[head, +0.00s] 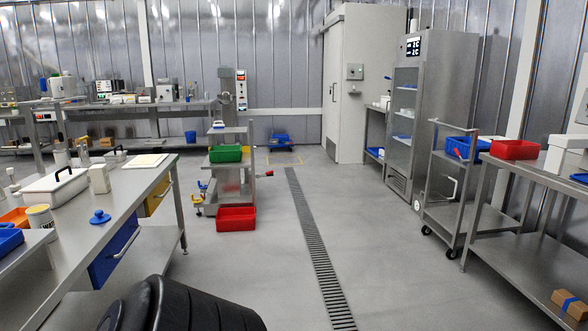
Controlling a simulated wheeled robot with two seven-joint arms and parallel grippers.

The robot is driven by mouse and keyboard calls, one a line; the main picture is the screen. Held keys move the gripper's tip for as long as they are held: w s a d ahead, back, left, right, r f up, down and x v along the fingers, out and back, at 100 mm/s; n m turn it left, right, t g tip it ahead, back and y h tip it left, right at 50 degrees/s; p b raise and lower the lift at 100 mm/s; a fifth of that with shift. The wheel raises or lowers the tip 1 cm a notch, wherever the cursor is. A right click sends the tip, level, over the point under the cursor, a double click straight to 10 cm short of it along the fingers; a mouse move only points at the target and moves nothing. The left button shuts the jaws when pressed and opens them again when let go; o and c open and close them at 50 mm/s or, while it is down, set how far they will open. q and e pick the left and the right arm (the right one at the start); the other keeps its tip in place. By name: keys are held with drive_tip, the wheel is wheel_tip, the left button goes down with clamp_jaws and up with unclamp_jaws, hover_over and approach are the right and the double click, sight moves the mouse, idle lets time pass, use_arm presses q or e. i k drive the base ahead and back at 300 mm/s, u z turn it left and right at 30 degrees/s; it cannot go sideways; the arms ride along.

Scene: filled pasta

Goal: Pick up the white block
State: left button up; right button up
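A small upright white block-like object (99,179) stands on the long steel table (90,232) at the left, just right of a white lidded tray (53,188) with a black handle. A flat white slab (145,161) lies farther back on the same table. A white box-like object (566,155) stands on the steel table at the right edge. I cannot tell for sure which is the white block. Neither of my grippers is in view.
A blue-knobbed lid (100,217) and a jar (41,221) are near the white object. A cart with a green bin (226,154) and a red bin (236,218) stand mid-room. A black rounded shape (185,308) fills the bottom left. The floor around the drain (320,250) is clear.

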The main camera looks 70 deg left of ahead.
sight(99, 175)
drive_tip(key=u, duration=2.7)
drive_tip(key=i, duration=1.15)
